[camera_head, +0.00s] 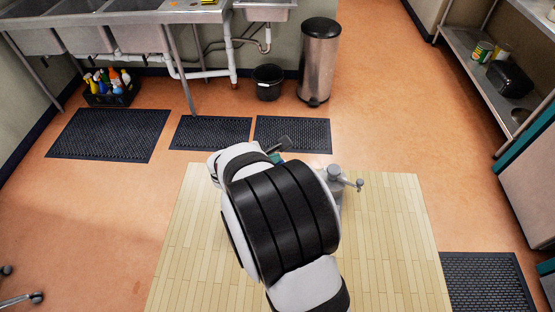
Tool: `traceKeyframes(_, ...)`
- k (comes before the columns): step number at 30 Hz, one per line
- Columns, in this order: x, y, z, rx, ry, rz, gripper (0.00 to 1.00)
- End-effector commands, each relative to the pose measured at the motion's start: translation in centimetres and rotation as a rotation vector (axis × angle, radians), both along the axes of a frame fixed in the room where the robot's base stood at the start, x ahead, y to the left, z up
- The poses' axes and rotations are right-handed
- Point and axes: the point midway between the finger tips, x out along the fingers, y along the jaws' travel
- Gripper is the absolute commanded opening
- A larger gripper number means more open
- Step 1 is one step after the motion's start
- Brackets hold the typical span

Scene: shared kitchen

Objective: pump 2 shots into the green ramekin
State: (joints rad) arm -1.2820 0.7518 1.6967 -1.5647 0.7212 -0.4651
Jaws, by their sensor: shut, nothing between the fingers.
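A grey pump dispenser (335,172) stands on the light wooden table (395,245), just right of my arm. Its short spout points to the right, and its lower body is partly hidden by my arm. My gripper (284,144) shows only as a small dark part beyond my wrist, left of and farther back than the pump head. It is shut and empty, apart from the pump. A small green patch (275,157) shows beside it; I cannot tell whether this is the green ramekin. No ramekin shows clearly, and my arm hides the middle of the table.
The table's right side and left strip are bare. Beyond it are dark floor mats (292,134), a steel bin (319,60), a black bucket (268,82) and sinks (150,38). A crate of bottles (110,97) is at the back left; a metal shelf (470,50) is on the right.

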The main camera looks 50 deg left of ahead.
Motion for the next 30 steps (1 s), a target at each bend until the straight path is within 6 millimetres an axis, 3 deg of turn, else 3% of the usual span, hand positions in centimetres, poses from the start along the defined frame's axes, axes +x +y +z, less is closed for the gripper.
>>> traceKeyframes(7, 0.0, 0.0, 1.8, 0.0, -0.001, -0.001, 0.0)
traceKeyframes(17, 0.0, 0.0, 2.2, 0.0, -0.001, -0.001, 0.0)
traceKeyframes(30, 0.0, 0.0, 7.7, 0.002, -0.001, -0.001, 0.0)
